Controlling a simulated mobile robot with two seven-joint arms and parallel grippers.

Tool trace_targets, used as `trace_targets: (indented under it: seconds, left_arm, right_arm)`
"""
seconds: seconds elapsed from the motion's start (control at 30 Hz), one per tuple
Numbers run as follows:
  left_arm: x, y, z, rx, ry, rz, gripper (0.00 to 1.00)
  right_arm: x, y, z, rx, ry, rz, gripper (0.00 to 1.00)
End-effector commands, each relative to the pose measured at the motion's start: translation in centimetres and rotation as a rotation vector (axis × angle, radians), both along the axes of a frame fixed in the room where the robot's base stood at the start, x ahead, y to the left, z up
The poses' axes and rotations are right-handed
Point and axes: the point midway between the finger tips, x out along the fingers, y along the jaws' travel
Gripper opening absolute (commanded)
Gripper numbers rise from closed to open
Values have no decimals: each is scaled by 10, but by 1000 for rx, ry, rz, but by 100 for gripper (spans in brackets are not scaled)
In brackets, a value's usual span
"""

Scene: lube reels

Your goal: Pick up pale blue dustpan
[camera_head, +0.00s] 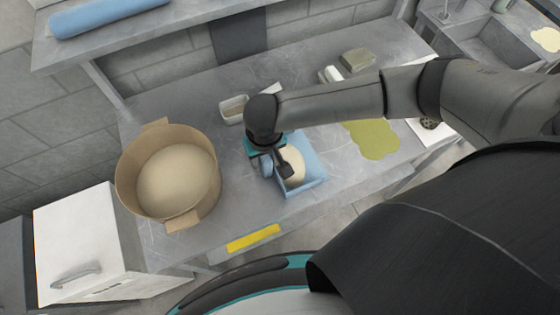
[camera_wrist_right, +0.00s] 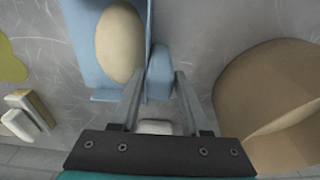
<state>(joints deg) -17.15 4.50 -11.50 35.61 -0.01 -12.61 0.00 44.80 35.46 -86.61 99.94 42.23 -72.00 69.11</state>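The pale blue dustpan (camera_head: 313,176) lies on the grey counter, with a cream oval object (camera_head: 294,166) in its pan. In the right wrist view the pan (camera_wrist_right: 88,52) is at upper left and its short handle (camera_wrist_right: 159,75) points toward my gripper. My right gripper (camera_head: 281,168) is low over the dustpan in the head view and hides part of it. In the wrist view, the right gripper (camera_wrist_right: 160,80) is open, with one finger on each side of the handle; a narrow gap seems to show at the right finger. My left gripper is not in view.
A large round tan tub (camera_head: 127,175) stands left of the dustpan. A small container (camera_head: 233,110) is behind it. A white item (camera_head: 332,75), a green block (camera_head: 357,60) and an olive patch (camera_head: 374,140) lie farther right. A yellow strip (camera_head: 253,238) marks the front edge.

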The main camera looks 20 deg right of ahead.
Motion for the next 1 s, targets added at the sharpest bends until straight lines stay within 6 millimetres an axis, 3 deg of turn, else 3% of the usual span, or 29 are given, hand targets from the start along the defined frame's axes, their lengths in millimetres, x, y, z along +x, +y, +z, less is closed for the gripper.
trace_targets:
  seconds: [0.03, 0.4, 1.0]
  left_arm:
    - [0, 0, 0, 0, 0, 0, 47]
    - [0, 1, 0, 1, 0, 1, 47]
    - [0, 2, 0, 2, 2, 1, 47]
  right_arm:
    - [0, 0, 0, 0, 0, 0, 39]
    - [0, 0, 0, 0, 0, 0, 0]
    - [0, 0, 0, 0, 0, -1, 0]
